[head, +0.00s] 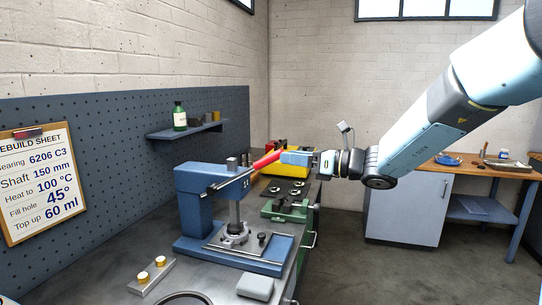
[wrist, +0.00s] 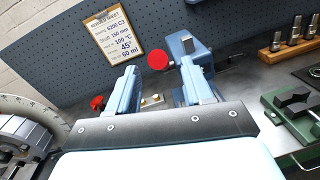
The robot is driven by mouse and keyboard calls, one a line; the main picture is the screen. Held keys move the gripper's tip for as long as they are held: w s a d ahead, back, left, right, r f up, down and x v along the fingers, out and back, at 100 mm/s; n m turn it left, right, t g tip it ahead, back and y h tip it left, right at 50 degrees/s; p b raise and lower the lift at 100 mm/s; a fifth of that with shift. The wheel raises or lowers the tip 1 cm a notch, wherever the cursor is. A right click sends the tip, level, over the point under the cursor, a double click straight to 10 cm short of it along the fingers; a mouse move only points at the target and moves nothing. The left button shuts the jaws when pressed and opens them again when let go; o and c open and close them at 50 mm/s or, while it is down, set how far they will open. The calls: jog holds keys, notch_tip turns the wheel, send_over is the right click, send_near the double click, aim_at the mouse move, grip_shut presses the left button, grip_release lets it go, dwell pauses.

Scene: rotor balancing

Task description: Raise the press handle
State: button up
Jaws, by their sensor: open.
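The blue press (head: 207,205) stands on the bench, with its shaft upright over the base plate. Its handle (head: 234,180) slants up to the right and ends in a red grip (head: 267,160). My gripper (head: 284,157) is at the outer end of the red grip. In the wrist view the red grip (wrist: 158,61) shows end-on as a round red face between the tips of my open fingers (wrist: 158,72). I cannot tell whether either finger touches it. The press body (wrist: 192,45) is partly hidden behind my right finger in that view.
A green vise-like fixture (head: 288,210) stands beyond the press on the bench. A small block with brass pieces (head: 151,275) lies in front. The floor right of the bench is clear.

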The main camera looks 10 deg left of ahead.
aim_at(270, 155)
jog(key=a, duration=0.4)
jog(key=w+a, duration=0.1)
jog(key=a, duration=0.2)
jog(key=shift+w, duration=0.1)
jog(key=shift+d, duration=0.1)
grip_shut()
dwell(0.4)
